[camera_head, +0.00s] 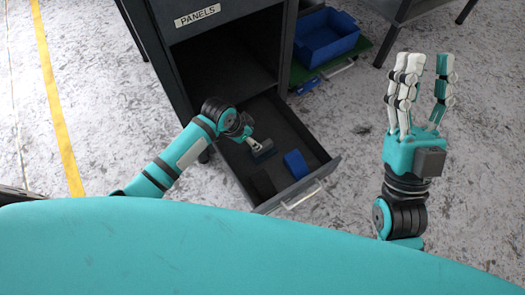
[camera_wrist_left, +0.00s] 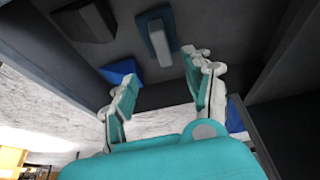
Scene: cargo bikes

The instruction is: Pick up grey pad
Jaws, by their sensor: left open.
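My left gripper (camera_head: 246,133) is over the drawer, by the pad's upper left side. In the left wrist view its fingers (camera_wrist_left: 163,82) are apart with nothing between them. My right gripper (camera_head: 424,72) is raised to the right of the drawer, its fingers spread and empty.
A blue block (camera_head: 295,164) and a dark block (camera_head: 262,185) lie in the same drawer; the drawer walls surround them. A blue bin (camera_head: 325,38) stands on a green surface behind. The cabinet (camera_head: 228,55) labelled PANELS rises behind the drawer.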

